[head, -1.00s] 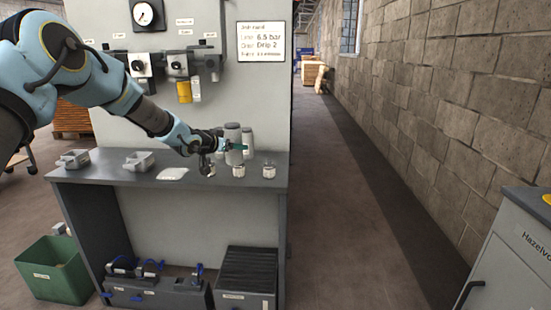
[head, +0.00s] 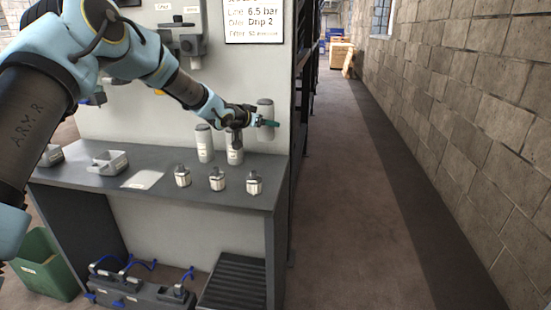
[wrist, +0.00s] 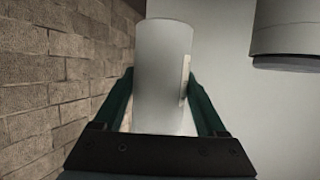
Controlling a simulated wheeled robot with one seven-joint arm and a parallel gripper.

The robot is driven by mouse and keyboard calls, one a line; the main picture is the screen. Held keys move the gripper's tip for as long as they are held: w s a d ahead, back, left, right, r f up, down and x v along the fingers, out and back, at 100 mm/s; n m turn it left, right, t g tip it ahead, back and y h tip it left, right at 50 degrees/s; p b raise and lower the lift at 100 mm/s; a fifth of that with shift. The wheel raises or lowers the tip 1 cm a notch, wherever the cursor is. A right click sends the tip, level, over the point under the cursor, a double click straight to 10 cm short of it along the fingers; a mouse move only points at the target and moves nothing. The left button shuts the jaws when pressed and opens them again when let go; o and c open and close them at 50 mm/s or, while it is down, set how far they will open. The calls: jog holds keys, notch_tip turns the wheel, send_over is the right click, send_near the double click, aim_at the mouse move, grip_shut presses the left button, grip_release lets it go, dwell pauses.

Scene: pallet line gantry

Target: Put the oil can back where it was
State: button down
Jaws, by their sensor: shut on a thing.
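A grey cylindrical can (head: 265,110) is upright in my gripper (head: 265,122), above the right end of the bench. The wrist view shows this can (wrist: 163,75) between the two green fingers of my gripper (wrist: 163,100), which are shut on it. A pale strip shows on the can's right side there; I cannot read any lettering. Two similar grey cans stand at the back of the bench, one on the left (head: 204,143) and one partly behind my gripper's wrist (head: 235,153). I cannot tell from labels which is the oil can.
A backboard stands behind. The aisle (head: 345,190) at right is clear.

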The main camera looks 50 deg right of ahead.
aim_at(267, 136)
jog(key=f, duration=0.3)
jog(key=f+p, duration=0.1)
jog(key=f, duration=0.1)
jog(key=shift+d+f, duration=0.1)
jog(key=shift+d, duration=0.15)
jog(key=shift+f+p, duration=0.45)
jog(key=shift+f, duration=1.85)
jog(key=shift+f, duration=0.15)
grip_release()
jog(key=shift+a, duration=0.25)
jog(key=b+v, duration=0.2)
jog(key=v, duration=0.9)
jog(key=shift+a+r+b, duration=0.3)
jog(key=shift+r+b, duration=0.05)
jog(key=shift+b, duration=0.05)
jog(key=shift+s, duration=0.1)
